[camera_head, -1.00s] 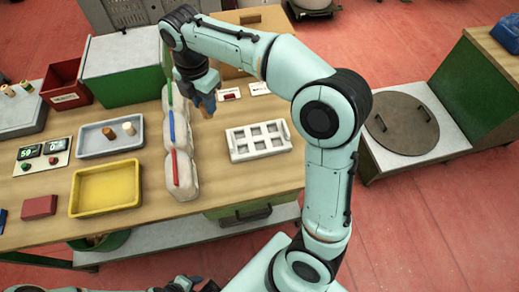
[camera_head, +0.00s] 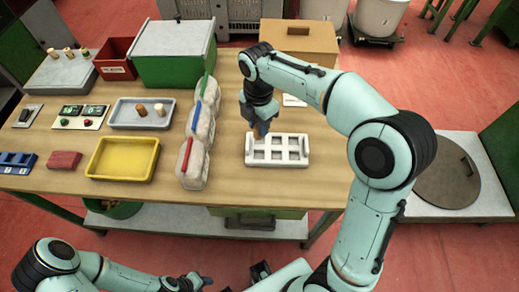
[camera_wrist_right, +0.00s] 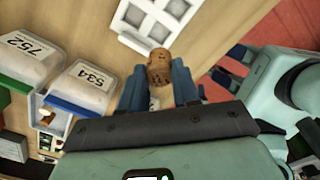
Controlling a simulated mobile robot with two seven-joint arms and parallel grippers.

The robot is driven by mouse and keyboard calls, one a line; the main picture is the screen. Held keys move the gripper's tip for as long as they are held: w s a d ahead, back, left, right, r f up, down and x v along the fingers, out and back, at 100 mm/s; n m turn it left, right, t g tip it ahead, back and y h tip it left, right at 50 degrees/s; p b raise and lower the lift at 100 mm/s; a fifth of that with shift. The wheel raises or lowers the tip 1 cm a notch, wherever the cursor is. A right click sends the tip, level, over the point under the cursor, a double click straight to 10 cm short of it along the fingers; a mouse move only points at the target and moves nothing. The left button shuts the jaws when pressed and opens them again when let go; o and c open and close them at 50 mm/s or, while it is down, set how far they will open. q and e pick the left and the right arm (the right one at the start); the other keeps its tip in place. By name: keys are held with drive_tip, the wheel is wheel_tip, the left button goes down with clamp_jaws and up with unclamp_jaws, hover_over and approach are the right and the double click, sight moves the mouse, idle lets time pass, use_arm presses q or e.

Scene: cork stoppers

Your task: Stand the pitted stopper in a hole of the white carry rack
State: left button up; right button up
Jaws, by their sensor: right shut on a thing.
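The white carry rack (camera_head: 277,161) lies on the wooden table with its square holes showing empty. Part of the rack (camera_wrist_right: 131,13) shows at the top of the wrist view. My right gripper (camera_head: 258,134) is shut on a brown cork stopper (camera_wrist_right: 159,67) with dark marks on its side. In the head view the gripper is above the table at the rack's left back corner. My left gripper (camera_head: 199,282) is low at the bottom edge, away from the table; its jaws are too small to read.
Further left are a grey tray (camera_head: 122,121) with two stoppers and a yellow tray (camera_head: 122,157). A cardboard box (camera_head: 298,38) stands behind. The table right of the rack is bare.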

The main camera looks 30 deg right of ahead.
use_arm(q)
drive_tip(key=shift+s+f+b, duration=0.6)
drive_tip(key=shift+s+f, duration=0.05)
drive_tip(key=shift+f, duration=0.3)
use_arm(e)
wheel_tip(320, 180, down, 12)
drive_tip(key=shift+r, duration=0.25)
use_arm(q)
drive_tip(key=shift+f, duration=0.1)
use_arm(e)
drive_tip(key=shift+f, duration=0.15)
drive_tip(key=o, duration=0.6)
drive_tip(key=shift+f, duration=0.1)
drive_tip(key=shift+o, duration=0.6)
use_arm(q)
drive_tip(key=shift+s, duration=0.1)
